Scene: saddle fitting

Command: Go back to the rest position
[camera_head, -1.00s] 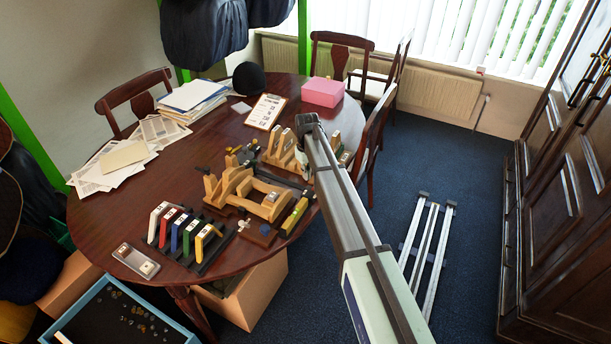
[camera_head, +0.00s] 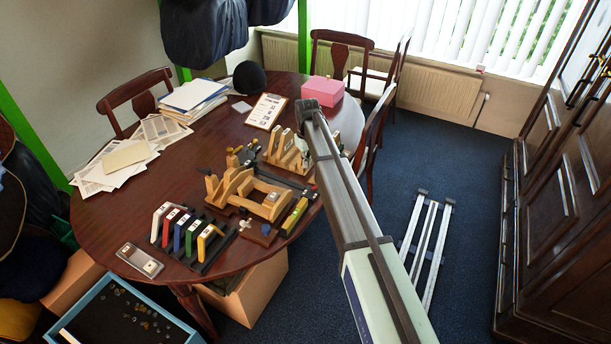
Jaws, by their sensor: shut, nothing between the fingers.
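My arm reaches in from the bottom right, and its dark far end lies over the right part of the round table (camera_head: 185,105). I cannot make out my gripper or its fingers; they seem hidden beyond or below the arm. A wooden saddle-like fixture (camera_head: 240,190) stands on the table left of the arm, with a second wooden fixture (camera_head: 284,152) behind it, partly covered by the arm. Nothing is seen hanging from the arm.
A rack of coloured blocks (camera_head: 190,232) and a grey device (camera_head: 140,261) stand near the front edge. A clipboard (camera_head: 266,111), a pink box (camera_head: 323,91) and papers (camera_head: 125,155) lie farther back. Chairs surround the table. The floor at right has a metal frame (camera_head: 425,245).

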